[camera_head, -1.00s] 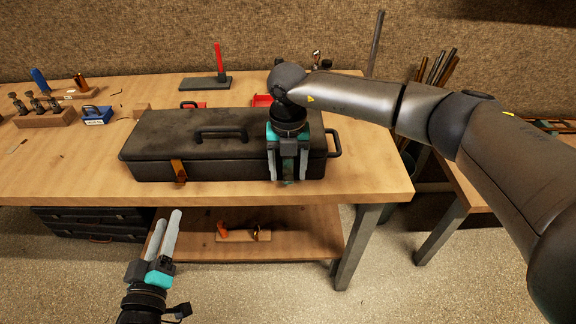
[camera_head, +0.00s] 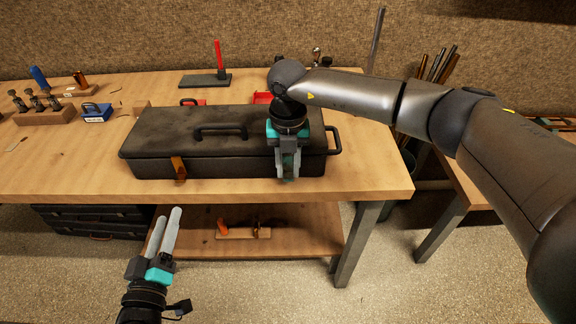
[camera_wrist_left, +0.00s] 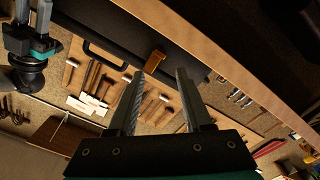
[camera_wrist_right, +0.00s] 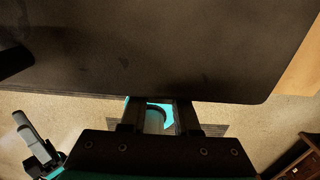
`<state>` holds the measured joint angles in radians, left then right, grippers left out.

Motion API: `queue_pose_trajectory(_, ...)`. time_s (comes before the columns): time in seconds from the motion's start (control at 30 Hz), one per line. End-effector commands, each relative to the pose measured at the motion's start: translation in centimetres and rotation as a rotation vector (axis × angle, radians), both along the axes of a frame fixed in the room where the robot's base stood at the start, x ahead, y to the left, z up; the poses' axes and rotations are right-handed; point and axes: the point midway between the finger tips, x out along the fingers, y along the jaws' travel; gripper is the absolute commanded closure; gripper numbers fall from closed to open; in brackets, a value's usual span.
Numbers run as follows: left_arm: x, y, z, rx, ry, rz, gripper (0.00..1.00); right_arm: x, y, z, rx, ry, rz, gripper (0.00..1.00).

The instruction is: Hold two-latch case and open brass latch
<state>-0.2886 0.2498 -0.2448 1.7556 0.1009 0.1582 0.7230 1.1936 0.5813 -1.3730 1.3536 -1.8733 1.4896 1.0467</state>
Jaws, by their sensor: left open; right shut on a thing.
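The black two-latch case (camera_head: 225,158) lies closed on the bench, its handle on the lid. Its left brass latch (camera_head: 179,168) shows on the front face and also in the left wrist view (camera_wrist_left: 155,61). My right gripper (camera_head: 288,176) points down at the front right of the case, shut on what appears to be the right latch, which its fingers hide. In the right wrist view its fingers (camera_wrist_right: 158,108) are close together at the case edge. My left gripper (camera_head: 168,214) is open and empty, in front of and below the bench edge, apart from the case.
The wooden bench (camera_head: 60,178) has a clear strip before the case. A red-handled tool on a dark block (camera_head: 206,80) stands behind it. A wooden rack (camera_head: 42,116) and a blue block (camera_head: 97,113) are at left. A lower shelf (camera_head: 300,240) holds a small wooden piece.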

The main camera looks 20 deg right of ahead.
Motion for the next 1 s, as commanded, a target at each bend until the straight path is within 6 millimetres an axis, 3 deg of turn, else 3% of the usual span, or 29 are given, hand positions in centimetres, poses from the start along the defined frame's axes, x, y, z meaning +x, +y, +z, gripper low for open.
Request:
queue_pose_trajectory(0.63, 0.0, -0.01, 0.01, 0.0, 0.0, 0.0, 0.51, 0.06, -0.02, 0.08, 0.0, -0.002, -0.001, 1.0)
queue_pose_trajectory(1.0, 0.06, 0.0, 0.15, 0.074, -0.029, -0.007, 0.93, 0.07, -0.02, 0.09, 0.0, -0.002, -0.001, 1.0)
